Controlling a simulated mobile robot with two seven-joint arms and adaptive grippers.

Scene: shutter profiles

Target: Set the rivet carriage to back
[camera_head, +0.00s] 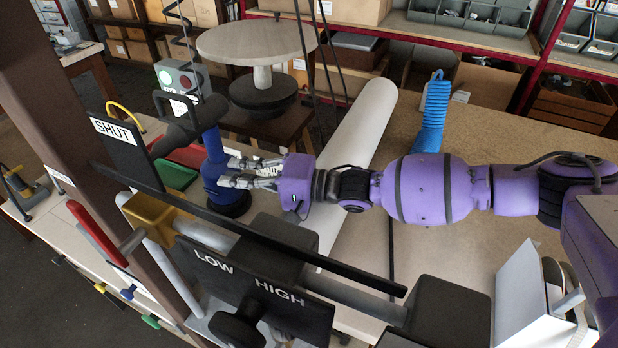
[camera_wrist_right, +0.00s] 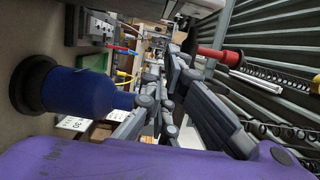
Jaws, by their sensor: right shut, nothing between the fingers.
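No part is labelled as the rivet carriage, so I cannot tell for certain which one it is. A yellow block (camera_head: 155,214) sits on the grey bar at the left of the bench device. A blue post (camera_head: 213,158) with a black base stands behind it. My right gripper (camera_head: 228,173) is shut and empty, its fingertips beside the blue post; contact is unclear. In the right wrist view the fingers (camera_wrist_right: 160,100) show near the blue post (camera_wrist_right: 80,92). My left gripper is not in view.
A black "SHUT" plate (camera_head: 119,139), a red handle (camera_head: 97,232) and a "LOW HIGH" plate (camera_head: 262,290) crowd the left and front. A white roll (camera_head: 352,140) lies behind my right gripper. A blue coil (camera_head: 434,115) stands farther right. Bare bench (camera_head: 480,235) shows below my right arm.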

